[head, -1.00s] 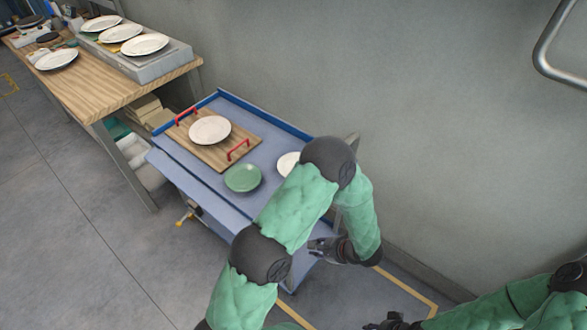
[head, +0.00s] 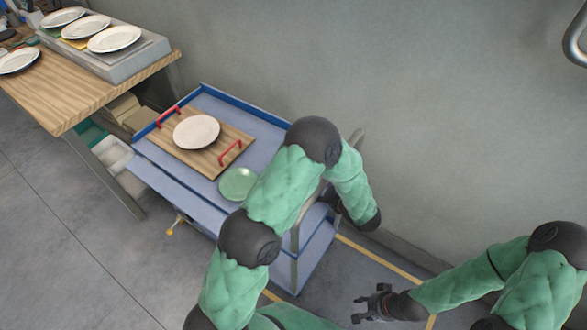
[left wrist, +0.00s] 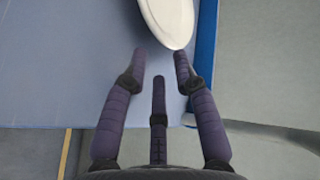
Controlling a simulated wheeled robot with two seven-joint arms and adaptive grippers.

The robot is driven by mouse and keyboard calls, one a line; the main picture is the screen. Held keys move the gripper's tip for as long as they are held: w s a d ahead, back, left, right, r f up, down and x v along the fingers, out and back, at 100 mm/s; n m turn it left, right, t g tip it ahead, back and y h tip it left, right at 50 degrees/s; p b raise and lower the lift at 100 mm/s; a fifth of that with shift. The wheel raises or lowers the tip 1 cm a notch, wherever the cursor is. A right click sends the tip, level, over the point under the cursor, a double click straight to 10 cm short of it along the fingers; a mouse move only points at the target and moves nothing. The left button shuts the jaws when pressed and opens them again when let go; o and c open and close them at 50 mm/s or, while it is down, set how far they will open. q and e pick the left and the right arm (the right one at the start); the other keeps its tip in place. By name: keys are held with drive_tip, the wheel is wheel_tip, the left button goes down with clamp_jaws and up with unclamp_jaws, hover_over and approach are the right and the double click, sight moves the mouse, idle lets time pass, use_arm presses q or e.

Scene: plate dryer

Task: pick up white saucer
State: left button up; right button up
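The white saucer (left wrist: 168,16) shows at the top of the left wrist view, lying on the blue cart top close to its raised edge. In the head view my left arm hides it. My left gripper (left wrist: 160,62) is open and empty. Its fingertips are just short of the saucer's near rim in that picture; I cannot tell the height between them. In the head view the left gripper is mostly hidden behind my arm. My right gripper (head: 374,303) has its fingers spread, empty, over the floor at the lower right.
The blue cart (head: 262,131) also bears a green saucer (head: 238,184) and a wooden tray (head: 222,137) with red handles and a white plate (head: 196,132). A wooden table (head: 82,95) with several plates stands at the left. A grey wall (head: 400,90) runs close behind the cart.

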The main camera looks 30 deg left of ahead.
use_arm(q)
drive_tip(key=shift+x, duration=0.95)
drive_tip(key=shift+s+f+b+x, duration=0.15)
drive_tip(key=shift+b+x, duration=0.35)
drive_tip(key=shift+x, duration=0.8)
drive_tip(key=shift+s+f+b+x, duration=0.1)
drive_tip(key=shift+b+x, duration=0.35)
drive_tip(key=shift+x, duration=0.9)
clamp_jaws()
